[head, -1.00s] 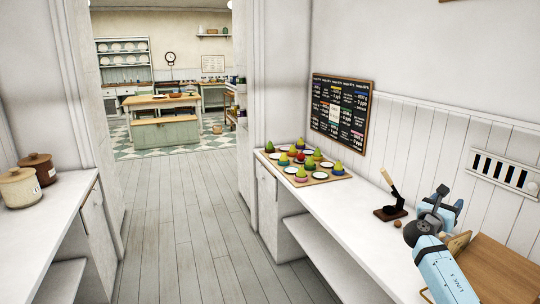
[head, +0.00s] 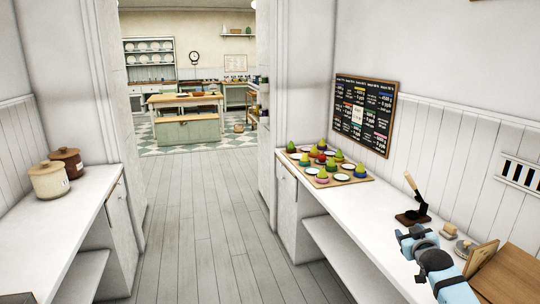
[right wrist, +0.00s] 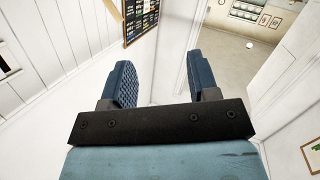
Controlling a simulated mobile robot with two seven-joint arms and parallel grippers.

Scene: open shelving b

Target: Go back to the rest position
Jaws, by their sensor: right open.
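My right gripper (head: 416,238) is in the head view, above the right counter near its front edge, with the pale blue arm behind it at the lower right. In the right wrist view the two dark blue fingers (right wrist: 157,75) stand wide apart with nothing between them, so it is open and empty. My left gripper does not show; only a small dark shape, too cropped to tell, is at the bottom left corner of the head view.
The right counter (head: 352,242) bears a board (head: 335,181) with several pear-shaped pieces and plates, a dark stand with a handle (head: 413,212), and small items by a wooden board (head: 512,279). The left counter (head: 62,232) bears two lidded pots (head: 50,181). Bare floor (head: 205,230) lies between.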

